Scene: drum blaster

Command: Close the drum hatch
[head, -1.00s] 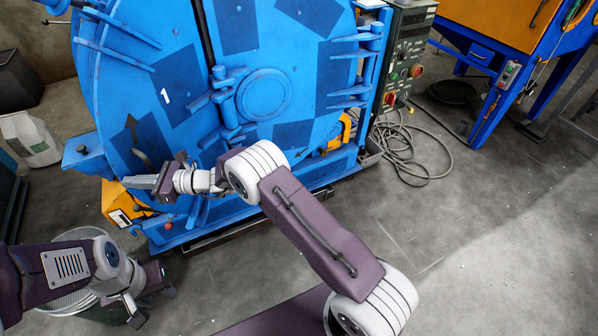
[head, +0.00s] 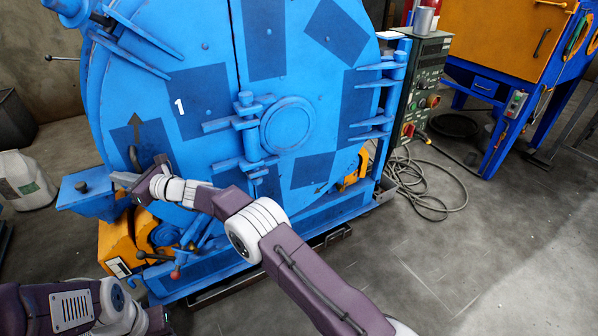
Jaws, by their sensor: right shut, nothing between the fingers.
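The large blue round drum (head: 345,110) stands ahead of me. Its hatch (head: 205,120), the left panel marked "1", lies almost flush with the right panel. A thin dark seam shows between them at the top. A blue latch (head: 250,135) stands at the middle of the seam. My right gripper (head: 122,181) is shut and empty at the hatch's lower left edge, near a dark curved handle (head: 134,158). I cannot tell whether it touches. My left gripper (head: 158,320) is low at the left, mostly cut off by the picture's bottom edge.
A green control box (head: 422,85) stands right of the drum, with loose cables (head: 425,190) on the floor below. An orange and blue cabinet (head: 500,50) is at the back right. A white sack (head: 25,180) is at the far left.

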